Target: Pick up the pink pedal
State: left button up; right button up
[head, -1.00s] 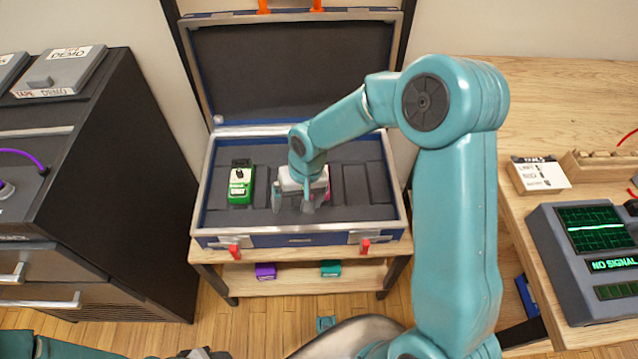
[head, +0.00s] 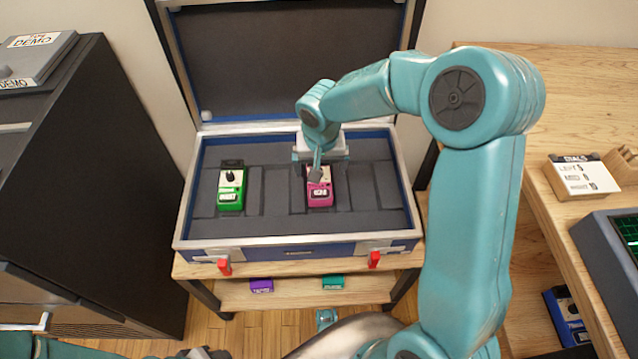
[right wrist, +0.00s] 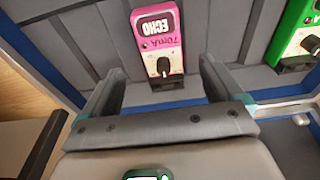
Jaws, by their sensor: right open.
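In the right wrist view, the pink pedal (right wrist: 158,28) lies ahead of the two spread fingers of my right gripper (right wrist: 160,85), roughly in line with the gap. The gripper is open with nothing between the fingers. Part of what seems to be my left gripper (head: 205,353) shows at the bottom edge; its jaws are unclear.
A green pedal (head: 231,189) lies in the case at left. The raised lid (head: 290,60) stands behind. Purple (head: 261,285) and teal (head: 333,283) pedals lie on the shelf below. A dark cabinet (head: 90,180) is at left, a wooden bench (head: 570,110) at right.

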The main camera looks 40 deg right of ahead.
jog(key=f, duration=0.2)
jog(key=f+b, duration=0.1)
jog(key=f, duration=0.1)
jog(key=w+f, duration=0.1)
jog(key=f, duration=0.1)
jog(key=shift+d+f+b, duration=0.15)
jog(key=shift+d+b, duration=0.1)
jog(key=shift+b, duration=0.1)
jog(key=c, duration=1.5)
